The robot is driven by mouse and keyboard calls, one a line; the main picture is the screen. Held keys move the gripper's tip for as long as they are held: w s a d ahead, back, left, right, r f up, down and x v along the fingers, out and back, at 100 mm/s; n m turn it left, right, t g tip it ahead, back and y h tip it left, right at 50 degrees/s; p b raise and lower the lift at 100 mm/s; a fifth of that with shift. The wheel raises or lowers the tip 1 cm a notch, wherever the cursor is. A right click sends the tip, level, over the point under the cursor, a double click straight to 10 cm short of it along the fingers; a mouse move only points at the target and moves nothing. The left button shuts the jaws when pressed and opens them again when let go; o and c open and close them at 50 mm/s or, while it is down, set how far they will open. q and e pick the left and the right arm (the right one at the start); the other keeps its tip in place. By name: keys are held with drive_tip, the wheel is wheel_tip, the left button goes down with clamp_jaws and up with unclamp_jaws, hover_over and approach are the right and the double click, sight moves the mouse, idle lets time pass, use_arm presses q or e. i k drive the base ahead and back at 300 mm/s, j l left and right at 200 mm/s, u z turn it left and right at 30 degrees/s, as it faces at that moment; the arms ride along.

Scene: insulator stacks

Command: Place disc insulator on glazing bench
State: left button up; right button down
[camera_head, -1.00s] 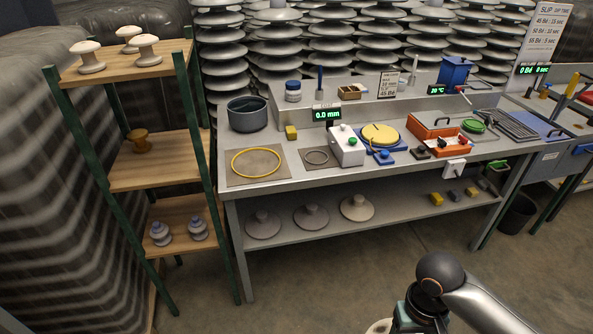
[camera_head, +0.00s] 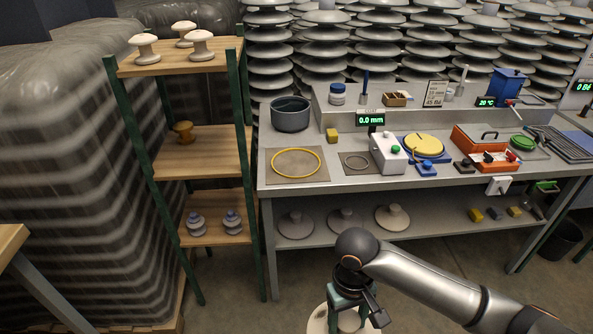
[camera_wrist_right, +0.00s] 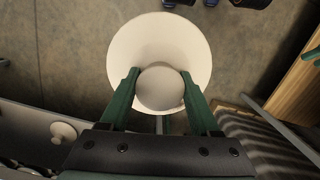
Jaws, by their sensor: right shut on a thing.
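My right gripper (camera_wrist_right: 160,98) is shut on the knob of a white disc insulator (camera_wrist_right: 145,45), seen from above in the right wrist view. The round pale disc spreads out beyond the green fingers. In the head view the same disc (camera_head: 318,320) shows at the bottom edge, partly hidden by my right gripper (camera_head: 348,310) and cut off by the frame. It hangs in front of the glazing bench (camera_head: 340,180), lower than its top. Similar disc insulators (camera_head: 392,217) sit on the bench's lower shelf. My left gripper is not in view.
On the bench top lie a mat with a yellow ring (camera_head: 297,163), a mat with a smaller ring (camera_head: 356,161), a white gauge box (camera_head: 388,153), a yellow disc (camera_head: 424,146), a dark pot (camera_head: 290,114) and an orange tray (camera_head: 480,140). A wooden rack (camera_head: 190,160) stands left.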

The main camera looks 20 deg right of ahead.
sight(295, 163)
drive_tip(key=i+l+u, duration=0.15)
drive_tip(key=i+l, duration=0.7)
